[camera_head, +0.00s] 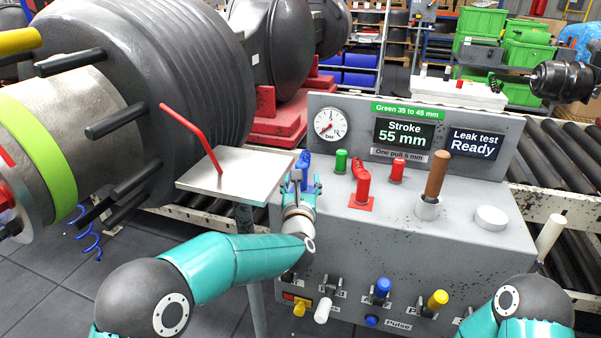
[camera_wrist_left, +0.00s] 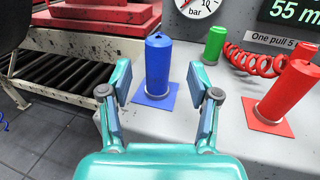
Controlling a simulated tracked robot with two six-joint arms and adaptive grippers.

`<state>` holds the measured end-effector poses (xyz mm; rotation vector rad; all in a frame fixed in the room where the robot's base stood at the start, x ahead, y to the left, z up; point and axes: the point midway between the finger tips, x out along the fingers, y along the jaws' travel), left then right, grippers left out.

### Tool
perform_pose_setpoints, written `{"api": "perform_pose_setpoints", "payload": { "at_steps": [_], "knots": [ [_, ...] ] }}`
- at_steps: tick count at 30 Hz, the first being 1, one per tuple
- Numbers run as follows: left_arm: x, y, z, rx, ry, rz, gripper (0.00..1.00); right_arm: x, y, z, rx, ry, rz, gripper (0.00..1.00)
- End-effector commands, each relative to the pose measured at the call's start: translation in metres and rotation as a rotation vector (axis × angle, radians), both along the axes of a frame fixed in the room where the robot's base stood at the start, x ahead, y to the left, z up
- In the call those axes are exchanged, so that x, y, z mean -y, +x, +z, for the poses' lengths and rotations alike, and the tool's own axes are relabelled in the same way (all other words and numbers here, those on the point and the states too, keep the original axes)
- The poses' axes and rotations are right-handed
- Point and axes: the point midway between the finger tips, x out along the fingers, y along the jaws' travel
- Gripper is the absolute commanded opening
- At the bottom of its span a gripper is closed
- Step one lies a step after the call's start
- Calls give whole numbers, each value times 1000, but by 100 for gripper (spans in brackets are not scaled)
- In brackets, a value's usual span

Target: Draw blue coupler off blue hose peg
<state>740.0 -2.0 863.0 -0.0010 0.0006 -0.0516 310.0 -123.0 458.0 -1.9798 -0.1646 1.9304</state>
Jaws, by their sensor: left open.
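The blue coupler (camera_wrist_left: 158,62) is an upright blue cylinder on a blue square plate (camera_wrist_left: 140,97) on the grey console top. In the head view the blue coupler (camera_head: 303,162) is partly hidden by my left gripper. The peg inside it is not visible. My left gripper (camera_head: 304,184) is open. In the left wrist view its fingers (camera_wrist_left: 158,80) point at the coupler from the near side, one finger to each side of it, with gaps showing on both sides. My right arm shows at the bottom right, but its gripper is out of view.
A red coupler (camera_head: 363,186) on a red plate, with a coiled red hose, stands right of the blue one. A green post (camera_head: 341,162) stands behind. A small metal tray (camera_head: 240,172) with a red rod is left. A brown-handled lever (camera_head: 436,174) is further right.

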Motion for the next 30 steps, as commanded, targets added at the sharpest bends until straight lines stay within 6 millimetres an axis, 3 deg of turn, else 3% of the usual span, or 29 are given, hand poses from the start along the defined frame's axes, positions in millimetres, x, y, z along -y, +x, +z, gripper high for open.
{"api": "perform_pose_setpoints", "payload": {
  "at_steps": [5,15,26,30],
  "knots": [
    [-1,9,0,0,0,2,61,0,0,3,0,0,0,40],
    [-1,47,0,0,0,2,61,0,0,13,0,0,0,40],
    [0,53,-1,0,1,0,61,0,0,14,0,0,0,40],
    [0,53,-1,0,1,0,38,0,0,14,0,0,0,40]
  ]
}}
